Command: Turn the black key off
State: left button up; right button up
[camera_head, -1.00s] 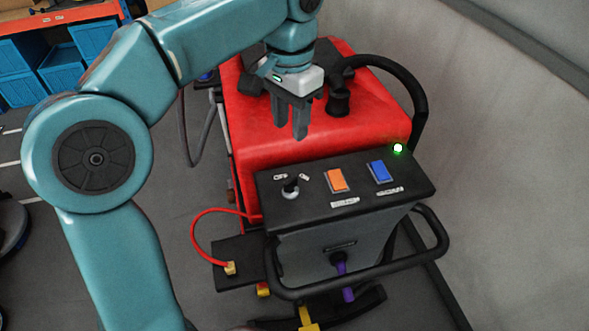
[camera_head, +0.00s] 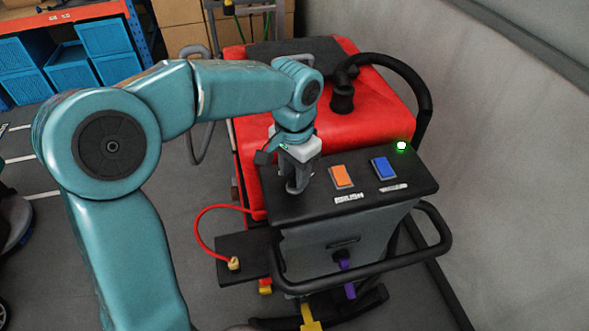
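The black key sits on the left part of the scrubber's dark control panel (camera_head: 372,203), but my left gripper hides it and its labels. My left gripper (camera_head: 295,188) points down right at the key's spot, with its fingertips at panel height. I cannot tell whether the fingers are closed on the key or only around it. A green light (camera_head: 401,146) glows at the panel's far right corner. My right gripper is not in view.
An orange switch (camera_head: 341,176) and a blue switch (camera_head: 384,168) sit right of my gripper. Behind the panel is the red tank (camera_head: 370,120) with a black hose (camera_head: 417,90). A black handlebar (camera_head: 436,235) curves around the front. A pale wall stands at the right.

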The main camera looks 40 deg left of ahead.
pick_arm(q)
jog(key=shift+s+d+r, duration=0.25)
jog(key=shift+s, duration=0.05)
grip_shut()
jog(key=shift+a, duration=0.1)
jog(key=shift+w+f, duration=0.1)
jog(key=n+b, duration=0.1)
jog(key=n, duration=0.4)
jog(key=shift+n, duration=0.3)
jog(key=n+b, duration=0.1)
jog(key=n, duration=0.5)
jog(key=shift+n, duration=0.3)
grip_release()
jog(key=shift+w+a, duration=0.1)
jog(key=shift+w, duration=0.05)
